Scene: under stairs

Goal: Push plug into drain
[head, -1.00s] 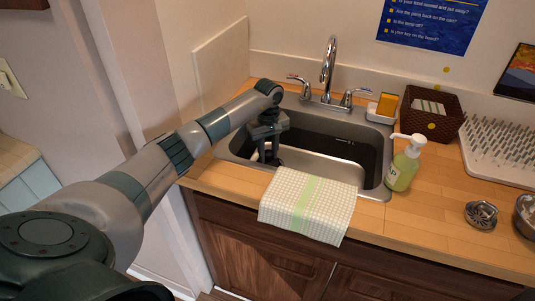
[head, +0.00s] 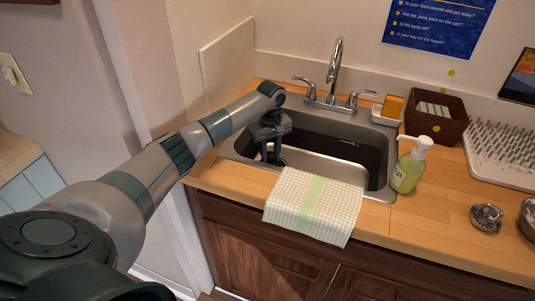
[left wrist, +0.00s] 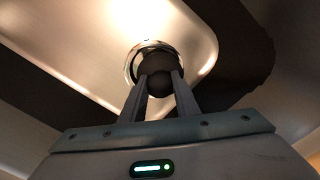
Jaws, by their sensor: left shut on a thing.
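The steel sink (head: 365,172) is set into the wooden counter. My left gripper (head: 270,158) reaches down into the left part of its basin. In the left wrist view my left gripper (left wrist: 158,88) is shut on a dark, rounded plug (left wrist: 157,68). The plug is at the round drain (left wrist: 133,62), whose shiny metal ring shows around and behind it. I cannot tell how deep the plug sits, because its lower side is hidden. In the head view the plug and drain are too small and covered to make out clearly. My right gripper is not in view.
A faucet (head: 335,70) with two handles stands behind the basin. A checked towel (head: 313,205) hangs over the front edge. A soap bottle (head: 409,168), a wicker basket (head: 447,128), a drying rack (head: 505,152) and a strainer (head: 486,217) stand on the right.

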